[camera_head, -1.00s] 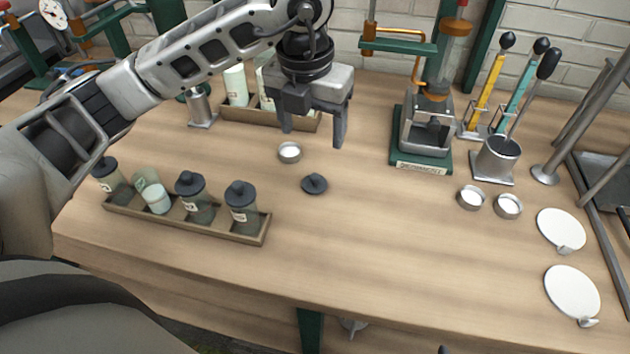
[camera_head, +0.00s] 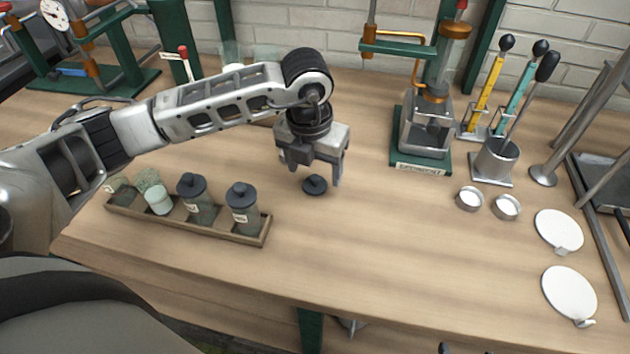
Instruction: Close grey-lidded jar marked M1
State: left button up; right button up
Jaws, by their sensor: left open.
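A loose dark grey knobbed lid (camera_head: 315,185) lies flat on the table. My left gripper (camera_head: 313,173) is over it, pointing down with fingers apart and nothing between them. A lidless jar (camera_head: 149,182) stands in the wooden tray, with a pale green cylinder (camera_head: 158,201) in front of or inside it; I cannot tell which. Two jars with dark lids on, one (camera_head: 196,200) in the middle and one (camera_head: 243,210) at the right end, stand in the same tray. The leftmost jar (camera_head: 116,184) is partly hidden by my arm. The labels are too small to read. My right gripper does not show.
The wooden tray (camera_head: 188,229) sits near the table's front left. At the right are a green press (camera_head: 424,140), two small metal dishes (camera_head: 469,199), a tool cup (camera_head: 496,160) and two white discs (camera_head: 570,291). The middle front of the table is clear.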

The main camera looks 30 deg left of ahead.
aim_at(315, 178)
pick_arm(q)
jog(key=shift+w+f, duration=0.2)
jog(key=shift+f, duration=1.3)
jog(key=c, duration=1.1)
jog(key=shift+c, duration=0.2)
jog(key=shift+r, duration=0.1)
